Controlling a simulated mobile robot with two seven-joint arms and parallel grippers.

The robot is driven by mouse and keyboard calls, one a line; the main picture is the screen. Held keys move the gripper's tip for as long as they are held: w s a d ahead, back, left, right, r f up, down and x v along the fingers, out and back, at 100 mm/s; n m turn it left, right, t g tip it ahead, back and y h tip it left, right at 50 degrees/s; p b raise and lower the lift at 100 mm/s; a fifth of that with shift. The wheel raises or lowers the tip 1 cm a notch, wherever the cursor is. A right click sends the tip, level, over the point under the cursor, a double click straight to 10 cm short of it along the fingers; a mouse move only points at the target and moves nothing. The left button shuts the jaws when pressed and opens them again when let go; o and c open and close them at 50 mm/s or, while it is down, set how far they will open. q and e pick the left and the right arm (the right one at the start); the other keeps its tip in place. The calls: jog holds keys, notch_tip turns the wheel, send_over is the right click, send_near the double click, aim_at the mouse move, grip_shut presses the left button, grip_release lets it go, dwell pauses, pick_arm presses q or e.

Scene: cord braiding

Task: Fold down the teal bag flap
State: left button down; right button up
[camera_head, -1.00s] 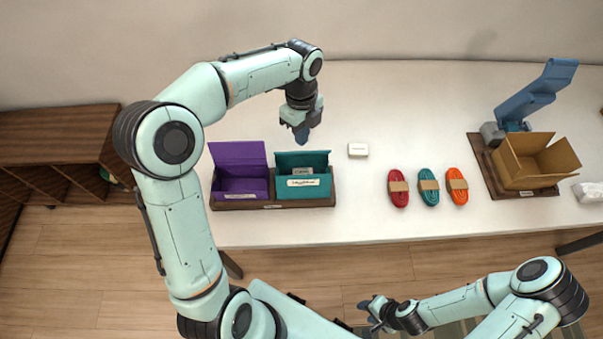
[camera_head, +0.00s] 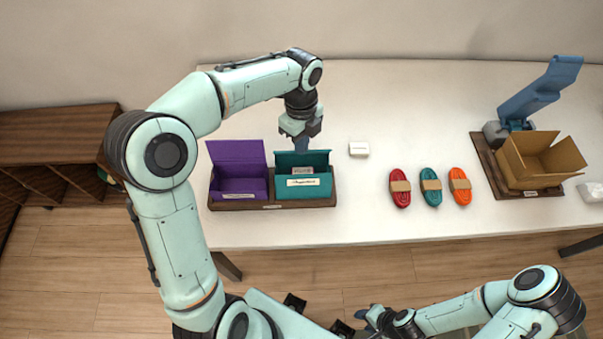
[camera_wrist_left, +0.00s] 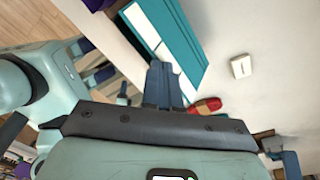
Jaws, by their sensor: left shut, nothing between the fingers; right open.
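The teal bag (camera_head: 304,189) stands at the right of a dark wooden tray (camera_head: 272,204), with a white label on its front and a small grey-white item (camera_head: 302,169) inside. Its teal flap (camera_head: 314,157) stands upright at the back. My left gripper (camera_head: 301,145) is shut and empty, just behind the flap's top edge; whether it touches the flap I cannot tell. In the left wrist view the shut fingers (camera_wrist_left: 163,82) point at the teal bag (camera_wrist_left: 178,42). My right gripper (camera_head: 366,312) is low at the front, off the table, open and empty.
A purple bag (camera_head: 240,185) with its flap up stands left of the teal one. A small white box (camera_head: 359,149) and red (camera_head: 400,190), teal (camera_head: 431,187) and orange (camera_head: 460,186) cords lie to the right. An open cardboard box (camera_head: 540,165) stands at far right.

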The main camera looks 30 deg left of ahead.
pick_arm(q)
jog(key=shift+s+d+f+b, duration=0.1)
jog(key=shift+s+f+b, duration=0.15)
jog(key=shift+f, duration=0.25)
jog(key=shift+s+d+f+b, duration=0.1)
jog(key=shift+s+f+b, duration=0.05)
jog(key=shift+f+b, duration=0.3)
pick_arm(e)
jog(key=shift+s+f, duration=0.6)
jog(key=shift+f, duration=0.25)
pick_arm(q)
jog(key=shift+f, duration=0.15)
jog(key=shift+f+b, duration=0.45)
jog(key=shift+f, duration=0.8)
pick_arm(e)
jog(key=shift+s+f, duration=0.35)
jog(key=shift+f, duration=0.25)
pick_arm(q)
jog(key=shift+r, duration=0.1)
